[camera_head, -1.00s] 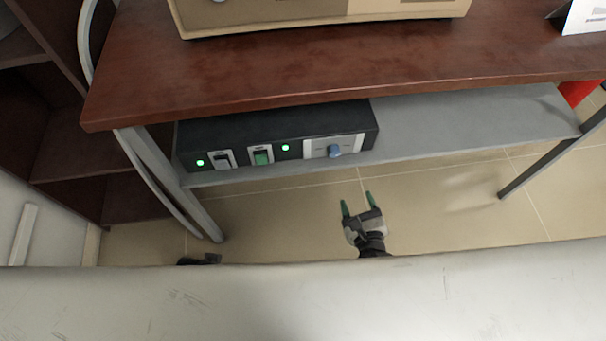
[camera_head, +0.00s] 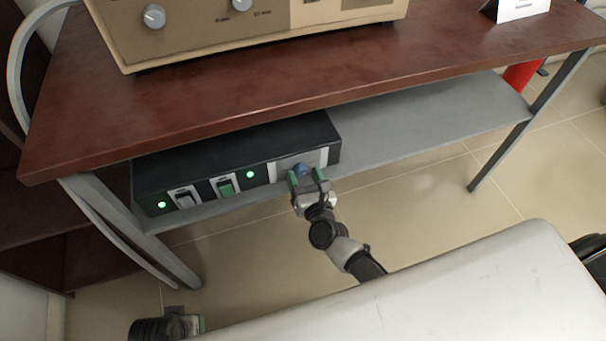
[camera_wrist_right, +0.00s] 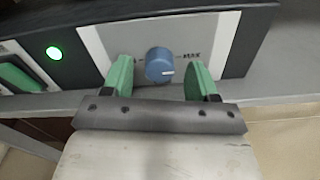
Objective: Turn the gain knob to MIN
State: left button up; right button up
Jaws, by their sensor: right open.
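The gain knob (camera_head: 304,168) is a small blue knob on a light plate at the right end of a black control box (camera_head: 290,135). In the right wrist view, the knob (camera_wrist_right: 158,63) has a white mark pointing right, toward the MAX label (camera_wrist_right: 191,56). The label on the left is mostly hidden by a finger. My right gripper (camera_head: 308,178) is open, with one green finger on each side of the knob and gaps showing between them and it. My left gripper (camera_head: 188,324) is low at the left, partly hidden, away from the box.
The box sits on a grey shelf (camera_head: 420,120) under a brown tabletop (camera_head: 230,90). Two green lights and two rocker switches are left of the knob plate. A beige device (camera_head: 250,30) stands on the tabletop. The shelf right of the box is clear.

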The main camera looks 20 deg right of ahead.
jog(key=shift+w, duration=0.4)
jog(key=shift+c, duration=0.4)
jog(key=c, duration=0.8)
jog(key=shift+c, duration=0.2)
